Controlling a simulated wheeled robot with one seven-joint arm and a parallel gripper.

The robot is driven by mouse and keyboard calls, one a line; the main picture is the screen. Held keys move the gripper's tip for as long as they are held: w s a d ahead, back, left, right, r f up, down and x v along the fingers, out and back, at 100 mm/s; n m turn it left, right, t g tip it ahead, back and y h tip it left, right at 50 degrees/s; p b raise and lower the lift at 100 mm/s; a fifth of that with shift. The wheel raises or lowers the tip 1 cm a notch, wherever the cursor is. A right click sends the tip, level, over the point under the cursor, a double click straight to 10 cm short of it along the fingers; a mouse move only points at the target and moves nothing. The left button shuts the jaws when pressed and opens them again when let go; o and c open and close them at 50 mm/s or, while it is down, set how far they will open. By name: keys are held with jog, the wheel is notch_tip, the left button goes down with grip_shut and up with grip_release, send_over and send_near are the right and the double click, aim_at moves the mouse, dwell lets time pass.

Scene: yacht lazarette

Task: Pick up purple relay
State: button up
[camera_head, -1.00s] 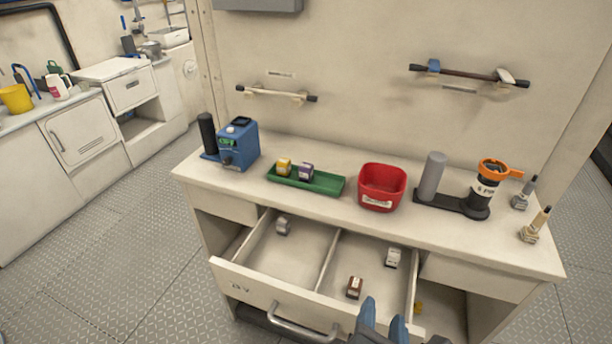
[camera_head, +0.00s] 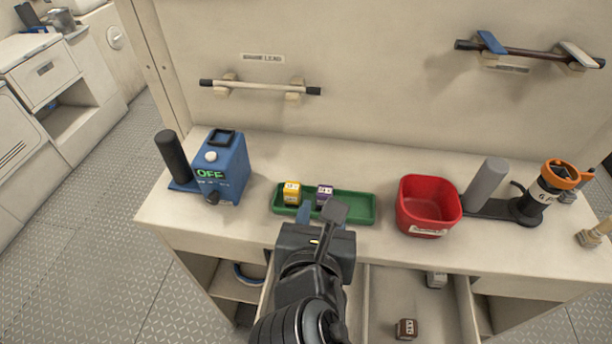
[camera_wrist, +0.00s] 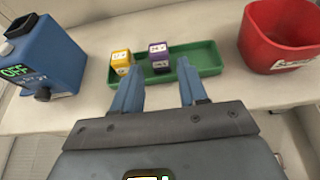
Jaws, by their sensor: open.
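The purple relay (camera_head: 324,194) is a small block with a white-labelled top. It stands in the left half of the green tray (camera_head: 358,207), just right of a yellow relay (camera_head: 291,193). In the wrist view the purple relay (camera_wrist: 159,58) sits beyond the fingers, between their lines and nearer the left one. My gripper (camera_wrist: 160,88) is open and empty, its blue fingers pointing at the tray from the front. In the head view my gripper (camera_head: 318,215) is in front of the tray, and its wrist hides part of the tray's front edge.
A blue box reading OFF (camera_head: 218,167) stands left of the tray, and a red bin (camera_head: 428,206) right of it. Farther right are a grey cylinder (camera_head: 486,184) and an orange-topped device (camera_head: 548,190).

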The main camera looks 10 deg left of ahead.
aim_at(324, 197)
jog(key=x, duration=0.7)
jog(key=shift+w+a+f+p, duration=0.1)
jog(key=shift+w+f+p, duration=0.05)
jog(key=shift+w+p, duration=0.2)
jog(key=c, duration=0.7)
